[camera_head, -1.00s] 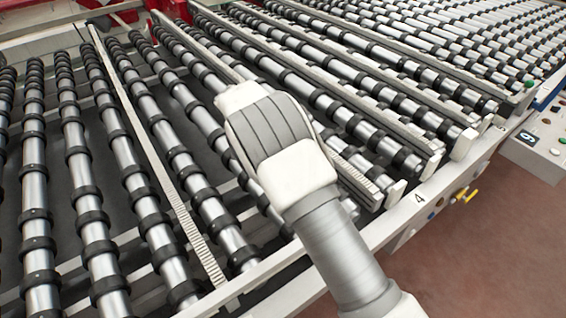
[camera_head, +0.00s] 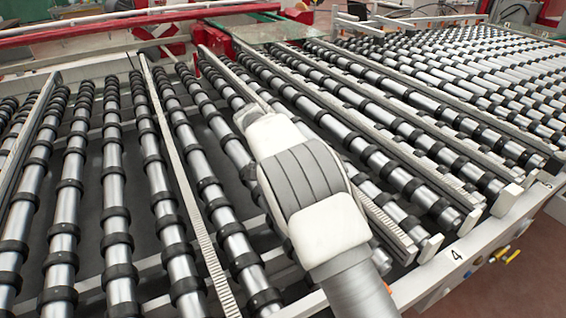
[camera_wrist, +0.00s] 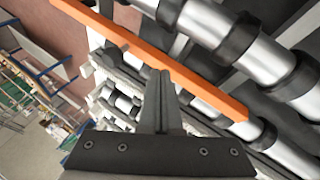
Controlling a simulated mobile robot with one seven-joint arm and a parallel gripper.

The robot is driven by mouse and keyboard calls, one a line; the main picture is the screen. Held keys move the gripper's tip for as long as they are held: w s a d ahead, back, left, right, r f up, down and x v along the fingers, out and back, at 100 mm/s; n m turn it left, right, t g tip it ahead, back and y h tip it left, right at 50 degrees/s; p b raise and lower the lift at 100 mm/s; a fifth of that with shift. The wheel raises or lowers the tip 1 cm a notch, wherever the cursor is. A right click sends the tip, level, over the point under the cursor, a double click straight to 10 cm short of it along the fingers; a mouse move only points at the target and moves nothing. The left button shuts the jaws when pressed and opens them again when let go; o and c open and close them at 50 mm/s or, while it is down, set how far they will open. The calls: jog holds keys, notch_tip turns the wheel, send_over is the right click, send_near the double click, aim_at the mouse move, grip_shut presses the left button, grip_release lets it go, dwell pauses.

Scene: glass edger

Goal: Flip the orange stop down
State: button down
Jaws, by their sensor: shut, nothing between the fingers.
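The orange stop (camera_wrist: 160,66) shows in the wrist view as a long flat bar. It runs slantwise from the upper left to the right of the middle, above the rollers. My gripper (camera_wrist: 161,76) is shut and empty, its fingers side by side. The fingertips appear right at the bar's lower edge, near the middle of its visible length. I cannot tell whether they touch it.
Rows of steel rollers with black rings (camera_head: 112,195) fill the conveyor bed, with toothed strips (camera_head: 190,195) between them. The pale front rail (camera_head: 437,272) bears a number 4, with a yellow valve (camera_head: 512,256) to its right. A red frame (camera_head: 110,24) stands at the back.

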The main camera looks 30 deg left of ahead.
jog(key=d+p+v, duration=0.1)
jog(key=v, duration=1)
jog(key=shift+a+r, duration=0.15)
jog(key=shift+r, duration=0.45)
jog(key=w+d+r+y, duration=0.2)
jog(key=w+d+r, duration=0.2)
jog(key=d+r, duration=0.7)
jog(key=s+d+r+n+y, duration=0.1)
jog(key=s+d+r, duration=0.1)
jog(key=d, duration=0.5)
jog(key=s+d+r+y, duration=0.2)
jog(key=d, duration=0.6)
jog(key=s+d+n+t+y, duration=0.1)
jog(key=s+d+t, duration=0.1)
jog(key=s+d, duration=0.8)
jog(key=s+d+f+t, duration=0.1)
jog(key=s+d+f, duration=0.2)
jog(key=s, duration=0.3)
jog(key=s+d+f+n+t, duration=0.1)
jog(key=s+d+f, duration=0.1)
jog(key=s, duration=0.4)
jog(key=shift+d+f+n, duration=0.3)
jog(key=shift+d+f, duration=0.1)
